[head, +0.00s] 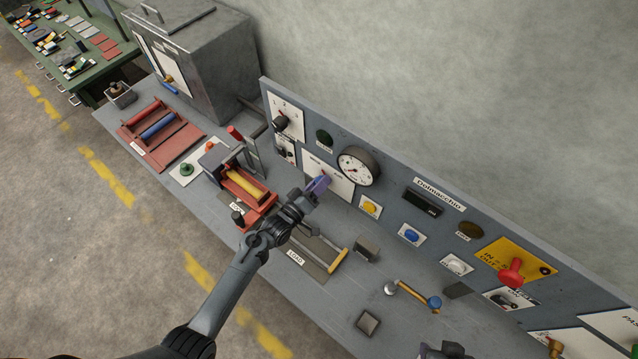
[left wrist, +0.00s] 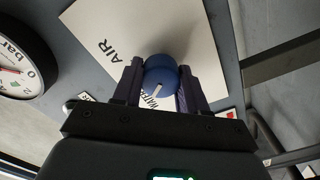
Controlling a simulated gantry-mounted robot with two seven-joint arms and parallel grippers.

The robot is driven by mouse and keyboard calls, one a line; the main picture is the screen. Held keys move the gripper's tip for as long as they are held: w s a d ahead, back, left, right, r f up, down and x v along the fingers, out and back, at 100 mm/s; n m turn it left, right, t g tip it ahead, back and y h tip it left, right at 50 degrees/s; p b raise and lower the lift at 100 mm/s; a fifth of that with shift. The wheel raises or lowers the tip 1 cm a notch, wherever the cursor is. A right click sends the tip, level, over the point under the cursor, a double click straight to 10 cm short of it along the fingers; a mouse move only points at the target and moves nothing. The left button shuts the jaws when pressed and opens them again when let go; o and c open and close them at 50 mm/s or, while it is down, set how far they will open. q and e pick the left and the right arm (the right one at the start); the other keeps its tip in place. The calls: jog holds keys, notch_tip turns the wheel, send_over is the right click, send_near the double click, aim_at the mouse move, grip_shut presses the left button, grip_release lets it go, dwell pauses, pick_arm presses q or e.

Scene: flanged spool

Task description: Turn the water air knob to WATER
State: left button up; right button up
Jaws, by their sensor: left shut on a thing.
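The water air knob (left wrist: 161,74) is blue and round, with a short white pointer line, and sits on a white plate (left wrist: 110,28) marked AIR and WATER. In the left wrist view the pointer line slants down-left to the WATER lettering, which is partly hidden by the gripper. AIR stands up and to the left of the knob. My left gripper (left wrist: 160,88) is shut on the knob, one finger on each side. In the head view the left gripper (head: 318,185) reaches the panel and mostly covers the knob. A dark part at the bottom edge looks like my right gripper (head: 443,350); its fingers are unclear.
A round pressure gauge (head: 357,167) sits right beside the knob plate. Yellow (head: 370,206) and blue (head: 411,235) buttons and a red knob (head: 512,273) lie further right on the panel. A red cradle with a yellow roller (head: 244,187) stands on the bench below left.

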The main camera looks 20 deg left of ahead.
pick_arm(q)
jog(key=o, duration=1.1)
jog(key=shift+r, duration=0.15)
jog(key=shift+c, duration=0.2)
jog(key=b+v, duration=0.1)
jog(key=v, duration=0.9)
jog(key=shift+s+a, duration=0.2)
jog(key=shift+s, duration=0.15)
